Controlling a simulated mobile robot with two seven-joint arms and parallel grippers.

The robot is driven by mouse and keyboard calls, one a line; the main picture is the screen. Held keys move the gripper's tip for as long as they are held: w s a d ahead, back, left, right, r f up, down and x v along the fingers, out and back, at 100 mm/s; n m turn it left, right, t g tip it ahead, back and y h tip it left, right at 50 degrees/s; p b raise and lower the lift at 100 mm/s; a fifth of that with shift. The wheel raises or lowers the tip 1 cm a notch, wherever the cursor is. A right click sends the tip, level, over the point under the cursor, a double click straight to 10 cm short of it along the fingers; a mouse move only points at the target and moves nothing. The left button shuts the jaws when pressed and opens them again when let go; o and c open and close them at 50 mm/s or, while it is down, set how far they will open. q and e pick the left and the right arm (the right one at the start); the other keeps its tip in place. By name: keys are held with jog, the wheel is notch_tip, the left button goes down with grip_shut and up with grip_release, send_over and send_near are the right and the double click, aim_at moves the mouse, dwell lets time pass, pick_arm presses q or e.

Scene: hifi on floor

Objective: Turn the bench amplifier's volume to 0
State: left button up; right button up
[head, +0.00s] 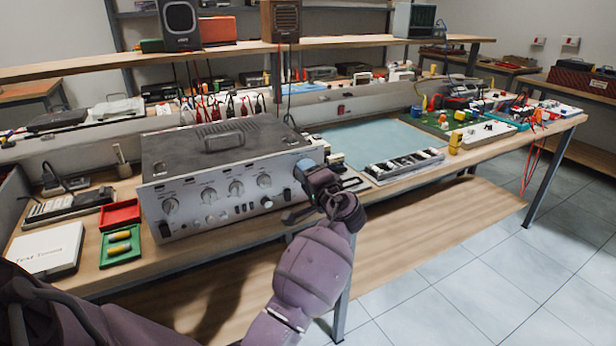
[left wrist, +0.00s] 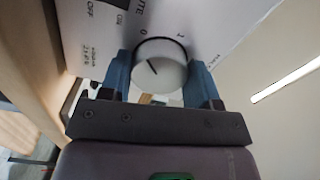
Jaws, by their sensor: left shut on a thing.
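The bench amplifier (head: 215,180) is a silver-fronted unit with a dark top, standing on the workbench. My left gripper (head: 305,172) is at the right end of its front panel. In the left wrist view its blue fingers (left wrist: 160,85) are shut on the sides of a pale round volume knob (left wrist: 165,72). A dark pointer line on the knob points up and left in that view. Printed marks, including a 0 and a 1, show on the panel above the knob. My right gripper is not in view.
A red tray (head: 120,214) and a green tray (head: 121,245) with yellow-orange items lie left of the amplifier. A white box (head: 45,248) is farther left. A blue-grey mat (head: 372,140) and a black-and-white strip device (head: 403,164) lie to the right. The floor in front is clear.

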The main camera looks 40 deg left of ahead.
pick_arm(q)
jog(key=o, duration=0.9)
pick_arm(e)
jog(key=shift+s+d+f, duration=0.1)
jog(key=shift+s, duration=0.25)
pick_arm(q)
jog(key=shift+d, duration=0.1)
jog(key=shift+s+d, duration=0.1)
jog(key=shift+d, duration=0.1)
jog(key=p+v, duration=0.1)
jog(key=v, duration=0.9)
jog(key=shift+d, duration=0.1)
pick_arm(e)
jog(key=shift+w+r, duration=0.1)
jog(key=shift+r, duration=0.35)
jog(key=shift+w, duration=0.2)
